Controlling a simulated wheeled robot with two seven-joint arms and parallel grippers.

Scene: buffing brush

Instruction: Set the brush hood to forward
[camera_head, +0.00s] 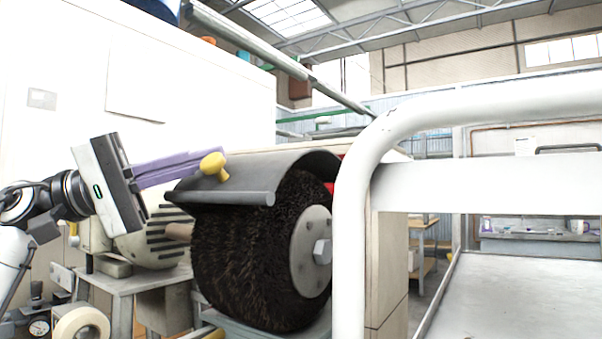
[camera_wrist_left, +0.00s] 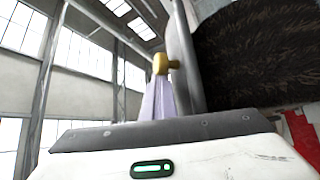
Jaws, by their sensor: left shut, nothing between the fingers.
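The brush hood (camera_head: 258,172) is a dark grey curved cover over the top of the round dark-bristled brush (camera_head: 248,250), with a straight rounded lip along its front edge. A yellow knob (camera_head: 214,166) stands at the hood's left part. My left gripper (camera_head: 198,160), with purple fingers, comes in from the left, its fingers shut and empty. Its tips are at the knob in the head view; I cannot tell whether they touch. The left wrist view shows the knob (camera_wrist_left: 161,64) just past the fingertips (camera_wrist_left: 160,84), with the bristles (camera_wrist_left: 260,50) at right. My right gripper is not in view.
A motor housing with slots (camera_head: 158,238) sits left of the brush on a grey stand. A thick white tube frame (camera_head: 350,220) stands close in front at right. A roll of tape (camera_head: 80,325) lies at lower left. A white wall (camera_head: 200,90) is behind.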

